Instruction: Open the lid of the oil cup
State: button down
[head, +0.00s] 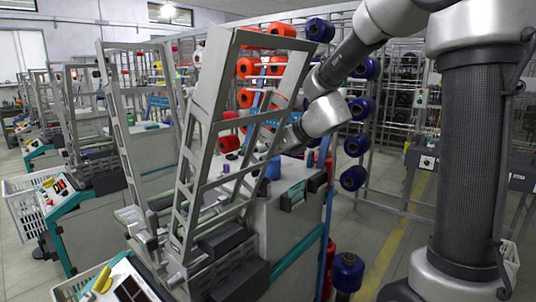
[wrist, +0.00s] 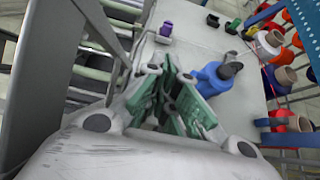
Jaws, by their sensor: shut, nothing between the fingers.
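A blue, rounded vessel with a dark grey top (wrist: 215,78) stands on the grey machine top, just right of my fingers in the wrist view; it looks like the oil cup. A blue shape at the same spot shows in the head view (head: 273,169). Its grey top appears to be on, but I cannot make out a hinge or opening. My gripper (wrist: 170,82) has green finger pads, is shut and holds nothing. It is beside the blue vessel; I cannot tell whether they touch. In the head view the gripper is small and partly hidden by the machine's frame.
A small purple item (wrist: 166,28) and dark and green small parts (wrist: 233,26) sit farther along the machine top. A tilted grey frame (head: 205,130) rises close on the left. A rack with orange and blue spools (head: 355,146) stands on the right.

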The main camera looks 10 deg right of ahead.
jog(key=w+r+v, duration=0.1)
jog(key=v, duration=1.1)
jog(key=s+d+f+m+h, duration=0.1)
jog(key=s+d+f+m, duration=0.15)
jog(key=d+f, duration=0.4)
jog(key=s+a+f+n+t+y, duration=0.2)
jog(key=a+f+n, duration=0.1)
jog(key=a, duration=0.1)
jog(key=a+r+x, duration=0.1)
jog(key=r+x, duration=0.1)
jog(key=x, duration=1)
jog(key=shift+w, duration=0.5)
